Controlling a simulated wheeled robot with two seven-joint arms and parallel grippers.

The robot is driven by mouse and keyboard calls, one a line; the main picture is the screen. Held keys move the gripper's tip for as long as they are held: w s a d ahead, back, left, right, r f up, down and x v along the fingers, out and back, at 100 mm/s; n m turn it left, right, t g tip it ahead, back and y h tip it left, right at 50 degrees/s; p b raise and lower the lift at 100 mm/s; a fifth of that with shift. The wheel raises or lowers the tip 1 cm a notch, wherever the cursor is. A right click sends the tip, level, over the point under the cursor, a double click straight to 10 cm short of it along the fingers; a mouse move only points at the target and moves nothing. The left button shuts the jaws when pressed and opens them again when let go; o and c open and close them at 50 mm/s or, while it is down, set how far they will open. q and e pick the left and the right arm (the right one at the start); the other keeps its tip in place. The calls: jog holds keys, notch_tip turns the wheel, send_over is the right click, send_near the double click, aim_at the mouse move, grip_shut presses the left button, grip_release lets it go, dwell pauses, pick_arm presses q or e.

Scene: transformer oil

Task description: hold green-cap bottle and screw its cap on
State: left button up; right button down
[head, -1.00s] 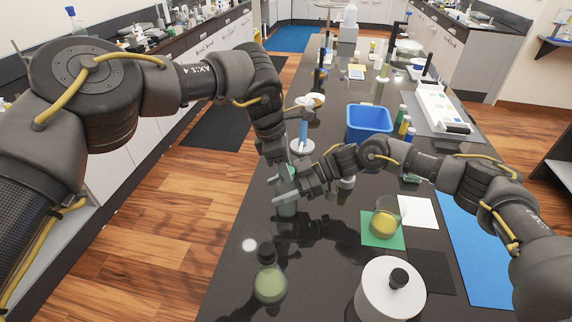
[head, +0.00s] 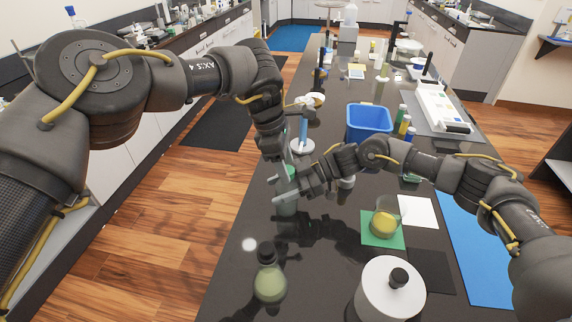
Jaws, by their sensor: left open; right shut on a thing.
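The green-cap bottle (head: 288,208) stands on the dark bench near its left edge. Its green cap (head: 291,172) is on top, partly hidden by my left gripper's fingers. My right gripper (head: 285,190) comes in from the right and is shut on the bottle's body. My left gripper (head: 284,167) points down from above, with its open fingers around or beside the cap; I cannot tell whether they touch it. How far the cap is seated on the neck is too small to tell.
A dark-capped flask with green liquid (head: 269,282) and a white canister (head: 388,292) stand in front. A beaker with yellow liquid (head: 384,222) sits on a green mat (head: 369,240). A blue bin (head: 369,121) and a stand with a blue column (head: 303,140) are behind.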

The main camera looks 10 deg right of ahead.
pick_arm(q)
jog(key=shift+r, duration=1.9)
jog(key=o, duration=0.6)
jog(key=shift+c, duration=0.2)
jog(key=s+v, duration=0.1)
jog(key=v, duration=1.1)
jog(key=shift+w, duration=0.45)
pick_arm(e)
jog(key=shift+c, duration=2.1)
grip_release()
